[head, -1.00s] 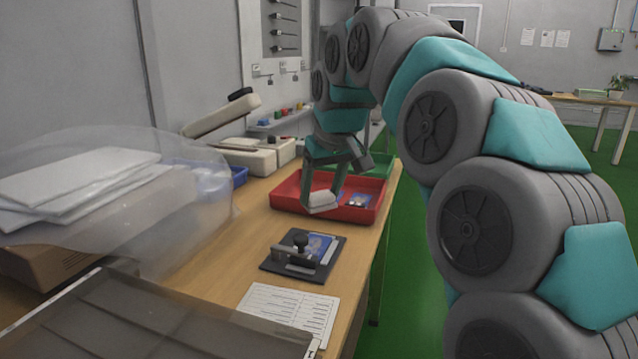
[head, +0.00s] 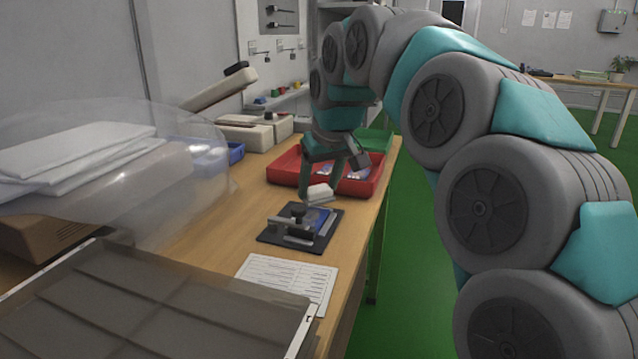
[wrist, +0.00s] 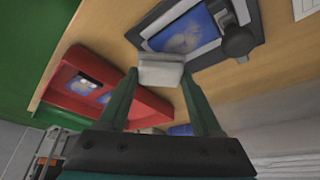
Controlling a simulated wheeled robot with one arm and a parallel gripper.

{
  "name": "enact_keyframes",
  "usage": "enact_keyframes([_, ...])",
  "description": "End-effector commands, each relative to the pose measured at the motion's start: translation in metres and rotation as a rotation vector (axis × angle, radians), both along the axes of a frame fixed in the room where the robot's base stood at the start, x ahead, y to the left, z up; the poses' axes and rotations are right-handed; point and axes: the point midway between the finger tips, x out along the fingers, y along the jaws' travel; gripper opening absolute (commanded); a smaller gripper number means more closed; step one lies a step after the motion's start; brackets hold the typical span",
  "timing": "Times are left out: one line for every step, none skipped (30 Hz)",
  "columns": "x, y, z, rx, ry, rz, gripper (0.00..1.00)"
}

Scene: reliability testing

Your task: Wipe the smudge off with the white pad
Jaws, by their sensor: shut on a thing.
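The white pad (head: 320,194) is held between the fingertips of my gripper (head: 316,187), just behind the dark fixture plate (head: 272,235). The pad also shows in the wrist view (wrist: 160,70), between my gripper's two fingers (wrist: 160,76). The fixture has a black knob and a grey clamp bar. A blue card (wrist: 184,32) lies on it, with a pale greyish patch that looks like the smudge. The pad appears close to the plate's edge and above it; I cannot tell the exact gap. The clamp partly hides the card in the head view.
A red tray (head: 284,172) with blue cards stands behind the fixture, and a green tray (head: 376,141) behind that. A printed sheet (head: 290,278) lies in front. A clear dome (head: 190,200) over white sheets stands left. The table's right edge is close.

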Motion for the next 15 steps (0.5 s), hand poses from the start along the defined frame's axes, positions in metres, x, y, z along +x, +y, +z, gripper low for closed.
enact_keyframes([0.0000, 0.0000, 0.0001, 0.000, 0.000, 0.000, 0.22])
enact_keyframes([0.0000, 0.0000, 0.0000, 0.000, 0.000, 0.000, 0.22])
enact_keyframes([0.0000, 0.0000, -0.0001, 0.000, 0.000, 0.000, 0.22])
enact_keyframes([0.0000, 0.0000, -0.0003, 0.000, 0.000, 0.000, 0.22])
enact_keyframes([-0.0001, 0.0000, -0.0006, 0.000, 0.000, 0.000, 0.22])
enact_keyframes([-0.0001, -0.0001, -0.0010, 0.000, 0.000, 0.000, 0.22])
enact_keyframes([0.0000, 0.0000, -0.0014, 0.000, 0.000, 0.000, 0.22])
enact_keyframes([-0.0001, -0.0001, -0.0019, 0.000, 0.001, 0.000, 0.22])
enact_keyframes([0.0000, -0.0002, -0.0025, 0.000, 0.001, 0.000, 0.22])
enact_keyframes([0.0000, -0.0002, -0.0032, 0.000, 0.001, 0.000, 0.22])
enact_keyframes([-0.0001, -0.0002, -0.0038, 0.000, 0.001, 0.000, 0.22])
enact_keyframes([0.0000, -0.0002, -0.0045, 0.000, 0.001, 0.000, 0.22])
enact_keyframes([0.0000, -0.0002, -0.0052, 0.000, 0.001, 0.000, 0.22])
enact_keyframes([-0.0001, -0.0003, -0.0058, 0.000, 0.001, 0.000, 0.22])
enact_keyframes([0.0000, -0.0002, -0.0065, 0.000, 0.001, 0.000, 0.22])
